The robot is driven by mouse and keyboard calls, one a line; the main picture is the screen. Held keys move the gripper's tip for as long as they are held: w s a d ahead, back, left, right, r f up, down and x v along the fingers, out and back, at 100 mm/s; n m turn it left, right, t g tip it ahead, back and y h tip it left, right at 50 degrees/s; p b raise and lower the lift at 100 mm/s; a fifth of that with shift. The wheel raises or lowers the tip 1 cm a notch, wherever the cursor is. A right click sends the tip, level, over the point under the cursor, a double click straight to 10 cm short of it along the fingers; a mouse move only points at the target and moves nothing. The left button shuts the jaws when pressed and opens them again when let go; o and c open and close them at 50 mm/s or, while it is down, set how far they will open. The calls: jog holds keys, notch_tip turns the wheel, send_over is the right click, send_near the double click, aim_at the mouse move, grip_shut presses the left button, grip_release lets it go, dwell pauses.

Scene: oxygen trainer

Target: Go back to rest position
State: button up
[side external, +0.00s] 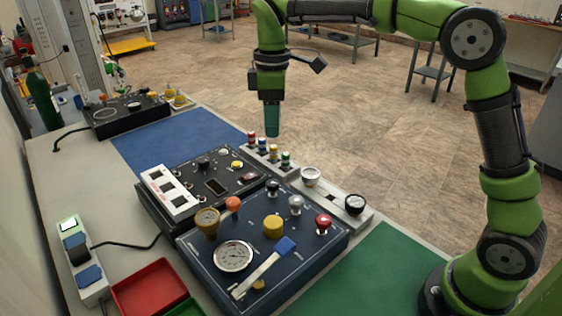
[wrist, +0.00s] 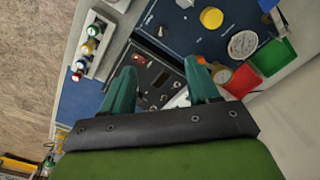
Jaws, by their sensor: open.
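My gripper (side external: 272,122) hangs pointing down above the far edge of the table, higher than the small coloured bottles. In the wrist view its two teal fingers (wrist: 162,85) stand apart with nothing between them. The dark blue trainer panel (side external: 262,262) carries a gauge (side external: 233,256), a yellow knob (side external: 273,225), a red knob (side external: 323,222) and a lever with a blue end (side external: 286,245). A black panel (side external: 205,178) with a white switch strip (side external: 170,191) sits behind it. The gripper is apart from all of these.
A rack of small coloured bottles (side external: 268,152) stands along the table's far edge. A red tray (side external: 152,288) and a power strip (side external: 80,260) lie at the near left. Blue (side external: 170,138) and green (side external: 362,278) mats are bare. A green cylinder (side external: 42,108) stands at the back left.

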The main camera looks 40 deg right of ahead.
jog(key=shift+r, duration=0.35)
jog(key=s+d+m+t+y, duration=0.1)
jog(key=s+d+m+t, duration=0.1)
jog(key=s+m, duration=0.4)
jog(key=s+d+f+m+t+y, duration=0.1)
jog(key=s+d+m+t, duration=0.2)
jog(key=s, duration=1.3)
jog(key=m+t, duration=0.2)
jog(key=m, duration=0.2)
jog(key=shift+s+f, duration=0.1)
